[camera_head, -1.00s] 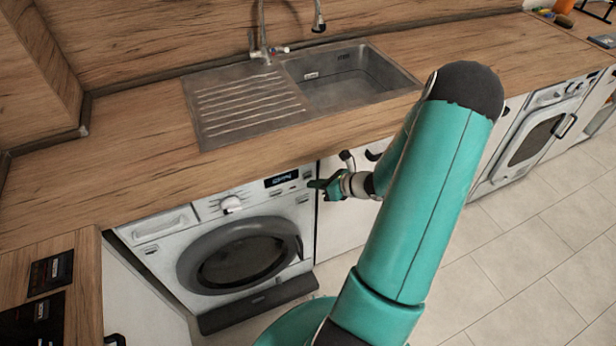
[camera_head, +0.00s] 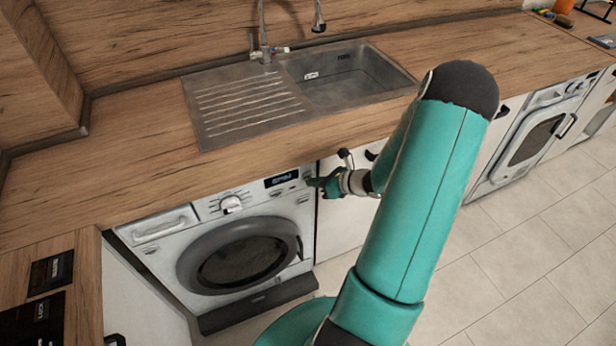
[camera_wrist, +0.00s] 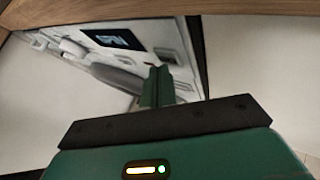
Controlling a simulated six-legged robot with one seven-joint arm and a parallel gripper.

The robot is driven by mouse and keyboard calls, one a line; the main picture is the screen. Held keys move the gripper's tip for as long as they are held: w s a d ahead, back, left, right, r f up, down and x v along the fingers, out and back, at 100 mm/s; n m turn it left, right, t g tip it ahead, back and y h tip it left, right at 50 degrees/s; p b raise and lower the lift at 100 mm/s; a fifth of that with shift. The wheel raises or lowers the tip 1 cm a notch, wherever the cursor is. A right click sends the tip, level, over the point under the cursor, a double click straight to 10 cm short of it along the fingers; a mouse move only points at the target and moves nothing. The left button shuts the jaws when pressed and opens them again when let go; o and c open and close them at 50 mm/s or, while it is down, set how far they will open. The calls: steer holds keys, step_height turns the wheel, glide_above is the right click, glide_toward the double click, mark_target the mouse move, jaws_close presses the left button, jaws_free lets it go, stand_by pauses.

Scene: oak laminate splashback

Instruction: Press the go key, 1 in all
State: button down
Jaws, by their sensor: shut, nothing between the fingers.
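A white washing machine (camera_head: 150,250) with a round dark door stands under the counter. Its panel has a knob (camera_head: 231,204), a lit display (camera_head: 282,180) and small keys at the right end. My gripper (camera_head: 311,183) is shut and empty, its tip at the right end of the panel, close to or touching it. In the wrist view, the shut fingers (camera_wrist: 157,84) point at the panel, right of and below the display (camera_wrist: 113,39). The key in front of the fingertips is hidden or too small to make out, so I cannot tell whether it is pressed.
The wooden countertop (camera_head: 140,165) overhangs just above the panel. A sink (camera_head: 345,78) is set into it. A white cabinet front (camera_head: 340,222) stands right of the washer. An oven (camera_head: 535,135) is farther right. The tiled floor (camera_head: 500,270) is clear.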

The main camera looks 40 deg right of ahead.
steer(key=shift+w, duration=0.35)
stand_by(0.6)
steer(key=shift+s+a, duration=0.15)
steer(key=shift+s, duration=0.6)
steer(key=s, duration=0.2)
steer(key=s+a, duration=0.1)
steer(key=s, duration=0.1)
steer(key=shift+s+a, duration=0.2)
steer(key=shift+s, duration=0.2)
stand_by(0.8)
